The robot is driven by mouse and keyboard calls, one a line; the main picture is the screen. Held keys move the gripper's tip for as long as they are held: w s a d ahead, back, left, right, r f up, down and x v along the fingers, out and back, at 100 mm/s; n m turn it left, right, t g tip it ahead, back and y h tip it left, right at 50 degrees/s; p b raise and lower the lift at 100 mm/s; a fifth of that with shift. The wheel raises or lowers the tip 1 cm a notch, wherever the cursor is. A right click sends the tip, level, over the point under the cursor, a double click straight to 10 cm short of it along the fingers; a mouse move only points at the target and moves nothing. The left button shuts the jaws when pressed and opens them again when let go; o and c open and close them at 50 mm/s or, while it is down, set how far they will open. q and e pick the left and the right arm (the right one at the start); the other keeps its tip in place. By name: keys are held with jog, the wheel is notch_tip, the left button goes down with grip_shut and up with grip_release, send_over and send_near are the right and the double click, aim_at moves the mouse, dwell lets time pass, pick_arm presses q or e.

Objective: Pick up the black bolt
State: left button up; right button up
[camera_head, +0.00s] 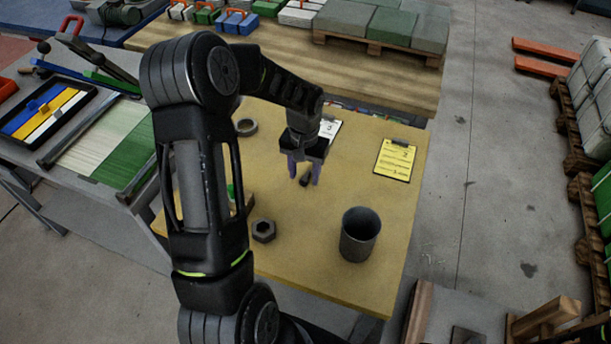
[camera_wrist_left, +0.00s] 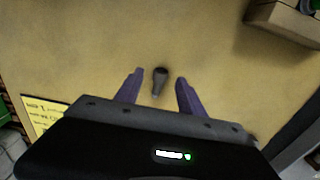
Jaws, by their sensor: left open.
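The black bolt (camera_head: 305,181) lies on the yellow tabletop (camera_head: 330,220) just below my left gripper (camera_head: 304,178). In the left wrist view the bolt (camera_wrist_left: 160,80) sits between and slightly beyond the purple fingertips of the left gripper (camera_wrist_left: 156,80), with a gap on each side. The left gripper is open and empty, pointing down at the table. My left arm covers part of the table's left side. My right gripper is not in view.
A grey metal cup (camera_head: 360,236) stands on the right of the table. A large hex nut (camera_head: 263,230) and a grey ring (camera_head: 246,127) lie left of the gripper. A yellow clipboard (camera_head: 395,160) lies at the back right. The tabletop between cup and clipboard is clear.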

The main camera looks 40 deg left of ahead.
pick_arm(q)
jog(key=shift+f, duration=0.75)
grip_shut()
dwell(0.4)
